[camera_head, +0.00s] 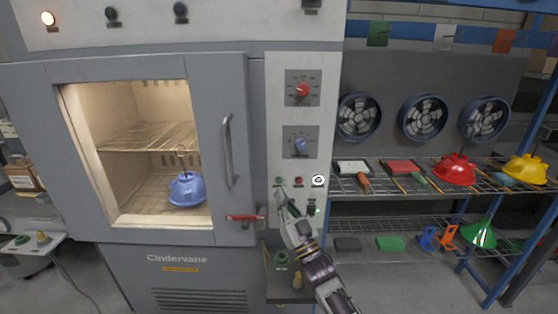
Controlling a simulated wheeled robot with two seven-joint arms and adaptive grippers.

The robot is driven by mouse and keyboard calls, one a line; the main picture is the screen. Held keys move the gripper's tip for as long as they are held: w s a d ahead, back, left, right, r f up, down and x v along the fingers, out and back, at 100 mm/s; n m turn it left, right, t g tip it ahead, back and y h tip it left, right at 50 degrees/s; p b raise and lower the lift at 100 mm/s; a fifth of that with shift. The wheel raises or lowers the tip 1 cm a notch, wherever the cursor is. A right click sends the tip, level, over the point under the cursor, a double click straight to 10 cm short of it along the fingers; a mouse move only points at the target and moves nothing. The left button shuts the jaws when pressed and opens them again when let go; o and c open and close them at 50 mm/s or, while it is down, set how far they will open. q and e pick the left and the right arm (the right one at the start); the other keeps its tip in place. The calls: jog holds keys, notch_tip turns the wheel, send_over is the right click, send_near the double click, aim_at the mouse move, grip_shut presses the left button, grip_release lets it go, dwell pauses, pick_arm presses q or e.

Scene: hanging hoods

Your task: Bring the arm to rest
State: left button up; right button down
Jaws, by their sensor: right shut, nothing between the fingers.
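My right gripper (285,200) is shut and empty. It is raised in front of the oven's control panel (309,125), just below the row of small buttons. Its arm comes up from the bottom of the view, right of centre. I cannot tell whether its fingertips touch the panel. My left gripper is not in view.
The closed oven door (226,200) has a window, a vertical handle (228,150) and a red latch (245,217). A blue hood (187,188) is inside. At right, a wire rack (390,184) carries red (454,170), yellow (524,170) and green (480,234) hoods.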

notch_tip(320, 180, up, 9)
jog(key=p, duration=0.8)
jog(key=shift+p, duration=0.35)
jog(key=shift+r+p, duration=0.45)
jog(key=shift+p, duration=0.1)
